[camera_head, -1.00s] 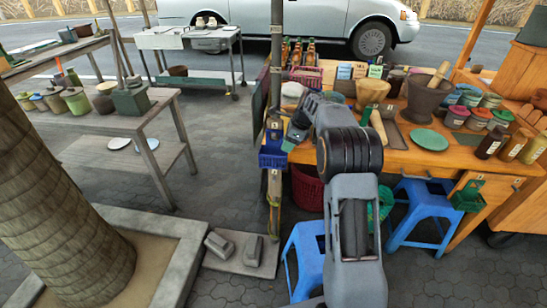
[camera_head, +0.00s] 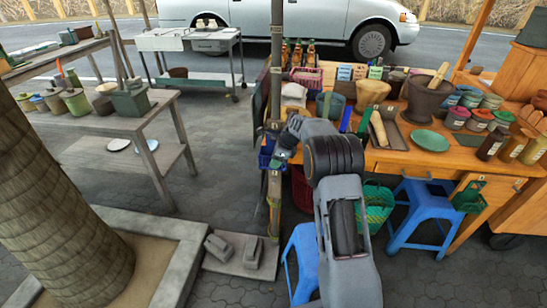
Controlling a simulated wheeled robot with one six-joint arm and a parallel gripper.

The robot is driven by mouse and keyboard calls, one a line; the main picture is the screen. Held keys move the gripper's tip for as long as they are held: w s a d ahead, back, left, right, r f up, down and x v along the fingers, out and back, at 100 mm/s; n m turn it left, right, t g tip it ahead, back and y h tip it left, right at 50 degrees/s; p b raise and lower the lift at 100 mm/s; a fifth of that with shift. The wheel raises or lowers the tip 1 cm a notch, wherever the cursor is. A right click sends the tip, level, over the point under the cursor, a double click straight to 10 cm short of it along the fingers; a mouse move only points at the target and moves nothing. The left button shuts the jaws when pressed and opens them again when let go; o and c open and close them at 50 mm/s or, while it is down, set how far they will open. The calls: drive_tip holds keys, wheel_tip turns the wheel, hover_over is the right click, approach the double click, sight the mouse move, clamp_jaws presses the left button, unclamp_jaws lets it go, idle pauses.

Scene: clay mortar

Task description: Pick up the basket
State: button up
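Several baskets are in view, and the task does not say which one it names. A small blue basket (camera_head: 265,155) hangs on the post at the left end of the orange table. My gripper (camera_head: 278,160) is at this blue basket, pointing down, and hides part of it. I cannot tell whether the fingers touch it or are open. A dark red basket (camera_head: 302,188) stands on the ground below, partly hidden by my arm. A green basket (camera_head: 378,207) is under the table. A pink basket (camera_head: 306,77) lies on the tabletop at the back.
The orange table (camera_head: 395,158) is crowded with a brown mortar (camera_head: 425,100), a green plate (camera_head: 429,140) and jars. Blue stools (camera_head: 422,212) stand in front.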

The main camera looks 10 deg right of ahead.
drive_tip(key=shift+c, duration=0.2)
clamp_jaws()
drive_tip(key=shift+r, duration=0.1)
drive_tip(key=s+a+r, duration=0.5)
drive_tip(key=s+r, duration=0.3)
drive_tip(key=s, duration=0.5)
drive_tip(key=shift+a+r+p, duration=0.2)
drive_tip(key=shift+r+p, duration=0.15)
drive_tip(key=shift+p, duration=0.05)
drive_tip(key=shift+r+p, duration=0.35)
drive_tip(key=shift+p, duration=0.1)
drive_tip(key=shift+s, duration=0.1)
